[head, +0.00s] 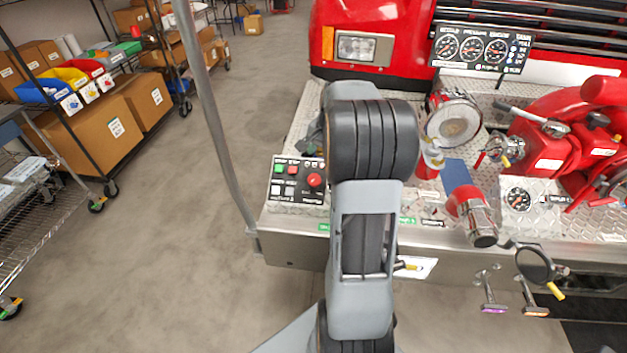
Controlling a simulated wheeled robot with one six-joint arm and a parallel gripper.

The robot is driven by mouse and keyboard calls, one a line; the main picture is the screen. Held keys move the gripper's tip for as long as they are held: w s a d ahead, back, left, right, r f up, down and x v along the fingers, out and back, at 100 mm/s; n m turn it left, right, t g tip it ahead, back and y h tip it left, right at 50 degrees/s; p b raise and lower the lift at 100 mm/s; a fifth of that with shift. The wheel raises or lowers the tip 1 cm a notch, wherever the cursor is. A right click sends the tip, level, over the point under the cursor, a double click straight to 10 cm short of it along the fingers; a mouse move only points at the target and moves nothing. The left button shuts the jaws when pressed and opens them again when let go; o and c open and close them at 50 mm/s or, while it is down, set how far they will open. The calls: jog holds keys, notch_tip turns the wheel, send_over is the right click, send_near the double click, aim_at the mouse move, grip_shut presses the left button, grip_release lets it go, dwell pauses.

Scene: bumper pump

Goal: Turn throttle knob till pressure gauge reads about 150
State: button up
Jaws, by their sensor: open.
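A dark gauge panel (482,68) at the top right holds three round dials and a tank level column. Its middle dial (471,49) sits under a label that seems to read "pressure"; its needle is too small to read. A control box (283,205) with green, red and white buttons and a round red knob (315,180) stands left of my arm. I cannot tell whether this red knob is the throttle. My grey arm rises through the middle of the view and hides part of the bumper. My gripper cannot be made out behind the arm.
The diamond-plate bumper (300,125) carries a chrome-rimmed siren (455,122), a red pump (545,145) and a small gauge (517,199). Pull handles and a round black part (535,265) stick out in front.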

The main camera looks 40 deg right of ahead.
aim_at(315, 178)
jog(key=f, duration=0.4)
jog(key=w+f, duration=0.1)
jog(key=f, duration=0.3)
jog(key=w+a+f, duration=0.1)
jog(key=f, duration=0.4)
jog(key=shift+w+p, duration=0.25)
jog(key=shift+p, duration=0.1)
jog(key=c, duration=0.6)
